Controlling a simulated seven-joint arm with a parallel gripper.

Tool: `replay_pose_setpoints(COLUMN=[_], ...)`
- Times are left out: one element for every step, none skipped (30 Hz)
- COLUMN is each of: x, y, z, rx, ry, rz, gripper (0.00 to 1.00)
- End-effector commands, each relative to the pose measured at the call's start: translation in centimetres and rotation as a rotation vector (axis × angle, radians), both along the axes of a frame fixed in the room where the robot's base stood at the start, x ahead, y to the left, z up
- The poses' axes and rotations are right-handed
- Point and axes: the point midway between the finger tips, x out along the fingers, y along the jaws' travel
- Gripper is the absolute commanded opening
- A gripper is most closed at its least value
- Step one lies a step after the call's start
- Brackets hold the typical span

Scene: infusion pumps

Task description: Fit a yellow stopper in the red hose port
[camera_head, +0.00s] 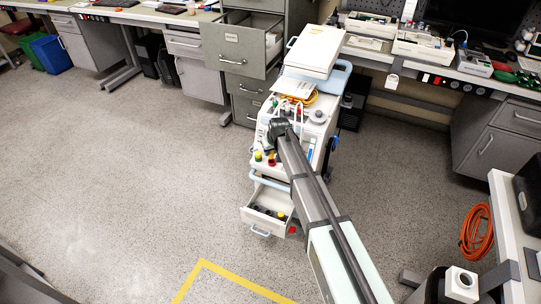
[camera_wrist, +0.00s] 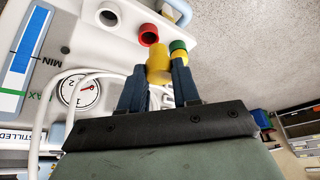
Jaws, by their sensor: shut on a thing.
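My gripper (camera_wrist: 160,80) is shut on a yellow stopper (camera_wrist: 158,62), which sits between its two dark blue fingertips in the wrist view. The red hose port (camera_wrist: 148,34) is a red ring with a dark opening, just beyond the stopper's upper end. The stopper appears apart from the port, though the gap in depth is hard to judge. A green port with a yellow part (camera_wrist: 178,49) is close beside the right fingertip. A white port (camera_wrist: 108,15) with a dark opening is to the left. In the head view, my arm hides most of the gripper, and the stopper cannot be made out clearly.
The ports are on a white pump cart (camera_head: 312,128). A round gauge (camera_wrist: 80,92) and white hoses (camera_wrist: 62,75) lie left of the gripper. An open drawer (camera_head: 255,220) low on the cart holds dark pieces and a yellow one. A filing cabinet drawer (camera_head: 232,50) stands open behind.

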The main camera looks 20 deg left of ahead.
Motion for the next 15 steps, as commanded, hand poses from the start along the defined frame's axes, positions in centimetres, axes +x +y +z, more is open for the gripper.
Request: replay_pose_setpoints(x=[0.7,1.0,1.4,1.6,1.9,2.3,2.5,2.8,3.2,3.4,3.7,4.1,4.1,3.9,3.9], y=[0.3,0.4,0.5,0.5,0.6,0.8,0.9,0.9,1.1,1.2,1.2,1.4,1.3,1.2,1.2], z=[0.0,0.0,0.0,0.0,0.0,0.0,0.0,0.0,0.0,0.0,0.0,0.0,-0.2,-0.6,-1.0], rx=[0.000,0.000,0.000,0.000,0.000,0.000,0.000,0.000,0.000,0.000,0.000,0.000,0.000,0.000,0.000], ry=[0.000,0.000,0.000,0.000,0.000,0.000,0.000,0.000,0.000,0.000,0.000,0.000,0.001,0.001,0.001], rz=[-0.001,-0.001,-0.001,-0.001,0.000,0.000,0.000,0.000,0.000,0.000,0.001,0.001,0.001,0.001,0.001], gripper=[0.00,0.00,0.00,0.00,0.00,0.00,0.00,0.00,0.00,0.00,0.00,0.00,0.00,0.00,0.00])
